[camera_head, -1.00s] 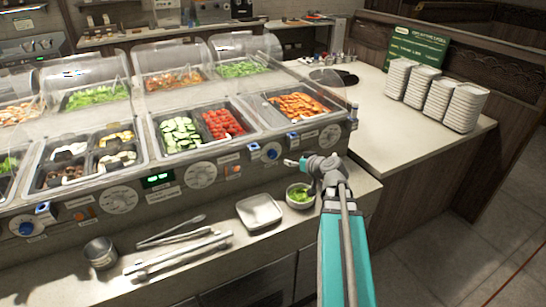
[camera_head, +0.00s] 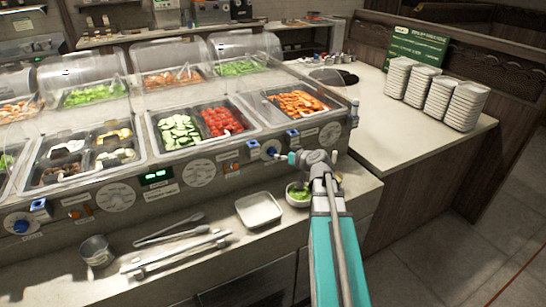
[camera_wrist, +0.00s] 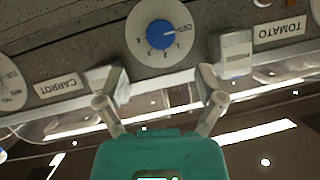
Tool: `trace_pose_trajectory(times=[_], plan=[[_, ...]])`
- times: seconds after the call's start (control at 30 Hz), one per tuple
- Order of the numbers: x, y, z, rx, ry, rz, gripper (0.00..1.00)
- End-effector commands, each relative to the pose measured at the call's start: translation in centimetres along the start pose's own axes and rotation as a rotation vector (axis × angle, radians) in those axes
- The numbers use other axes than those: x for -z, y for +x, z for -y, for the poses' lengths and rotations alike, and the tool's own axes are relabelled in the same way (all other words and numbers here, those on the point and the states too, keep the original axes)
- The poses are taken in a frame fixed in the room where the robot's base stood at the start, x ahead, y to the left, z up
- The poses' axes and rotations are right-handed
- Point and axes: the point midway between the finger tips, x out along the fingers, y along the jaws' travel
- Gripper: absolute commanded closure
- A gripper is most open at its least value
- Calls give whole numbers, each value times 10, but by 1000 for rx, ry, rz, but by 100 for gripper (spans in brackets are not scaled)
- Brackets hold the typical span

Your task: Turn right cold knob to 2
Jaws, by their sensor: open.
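In the wrist view the blue knob (camera_wrist: 162,34) stands at the top centre on a white round dial (camera_wrist: 140,50). The dial has an OFF mark at right and small numbers, and the knob seems to point toward OFF. My gripper (camera_head: 290,157) is just right of the knob in the head view. In the wrist view my gripper (camera_wrist: 162,74) is open, with its fingers apart below the dial and nothing between them.
A CARROT label (camera_wrist: 62,86) and a TOMATO label (camera_wrist: 280,32) flank the dial. Another blue knob (camera_head: 20,226) is at far left. White plates (camera_head: 463,105) stand at right.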

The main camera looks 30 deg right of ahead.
Motion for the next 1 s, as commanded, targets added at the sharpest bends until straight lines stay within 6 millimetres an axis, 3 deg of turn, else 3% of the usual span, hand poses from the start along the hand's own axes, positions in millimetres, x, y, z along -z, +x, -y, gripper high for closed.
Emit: trace_pose_trajectory(times=[0.03,0.2,0.43,0.63,0.97,1.0], plan=[[-2,12,-2,1,0,0,13],[-2,38,-1,1,-2,1,13],[-1,65,-1,0,0,0,13],[0,75,1,1,-1,1,13],[0,76,1,1,-1,0,13],[0,76,1,1,-1,0,17]])
